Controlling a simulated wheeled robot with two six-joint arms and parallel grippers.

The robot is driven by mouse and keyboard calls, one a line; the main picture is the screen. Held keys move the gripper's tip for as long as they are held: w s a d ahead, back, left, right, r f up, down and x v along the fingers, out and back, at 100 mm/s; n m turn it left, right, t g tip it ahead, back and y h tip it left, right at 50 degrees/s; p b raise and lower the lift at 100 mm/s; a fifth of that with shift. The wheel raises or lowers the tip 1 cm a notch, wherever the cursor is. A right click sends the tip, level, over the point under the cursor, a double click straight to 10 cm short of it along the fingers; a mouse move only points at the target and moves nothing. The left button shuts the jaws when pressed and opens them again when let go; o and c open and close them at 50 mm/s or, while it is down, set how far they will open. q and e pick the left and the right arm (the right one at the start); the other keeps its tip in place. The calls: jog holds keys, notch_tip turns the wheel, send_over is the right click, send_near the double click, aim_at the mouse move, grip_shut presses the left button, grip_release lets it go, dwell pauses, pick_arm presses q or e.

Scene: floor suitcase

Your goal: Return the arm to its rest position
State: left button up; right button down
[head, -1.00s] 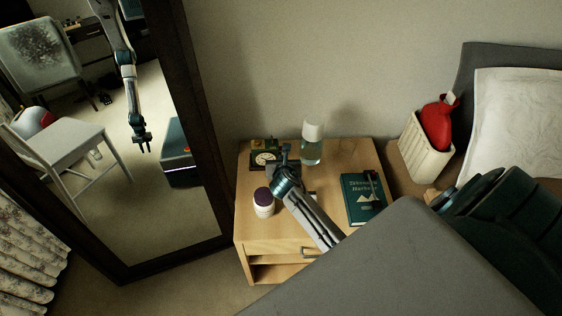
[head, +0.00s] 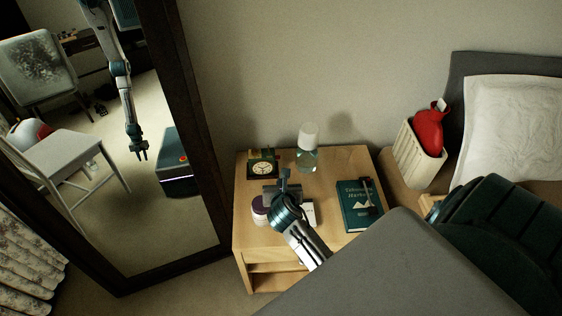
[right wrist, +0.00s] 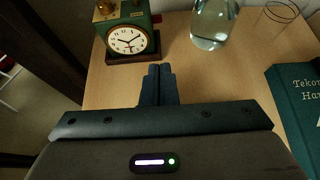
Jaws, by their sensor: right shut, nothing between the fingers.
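My right gripper (head: 284,177) is over the nightstand (head: 344,162), in front of the green clock (head: 263,170) in the head view. It is shut and empty. In the right wrist view its closed fingertips (right wrist: 158,69) point toward the nightstand top, just below the clock (right wrist: 128,40) in the picture. My right arm reaches in from the lower right and partly hides a purple-lidded jar (head: 259,212) and a small white item (head: 308,211). My left gripper does not show directly.
A green book (head: 357,208) lies to the right. A ribbed cream basket (head: 418,156) holds a red item (head: 430,130). A dark-framed mirror (head: 190,120) stands at left, reflecting a robot arm.

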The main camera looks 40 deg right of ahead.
jog(key=shift+s, duration=0.1)
jog(key=s+a+r+m+g+y, duration=0.2)
jog(key=s+m, duration=0.6)
jog(key=m, duration=0.1)
jog(key=s+a+r+m+g+y, duration=0.2)
jog(key=s+a+m, duration=0.1)
jog(key=s+m, duration=0.65)
jog(key=s+a+r+m+g+y, duration=0.1)
jog(key=s+a+m+g, duration=0.15)
jog(key=s+m, duration=0.65)
jog(key=w+d+f+m+g, duration=0.1)
jog(key=d+f, duration=0.2)
jog(key=f, duration=2.7)
jog(key=s+d+f+g, duration=0.1)
jog(key=s+f, duration=1.5)
jog(key=f, duration=0.2)
jog(key=shift+s+d+f+y, duration=0.15)
jog(key=shift+d+f+y, duration=0.05)
jog(key=shift+d+y, duration=0.1)
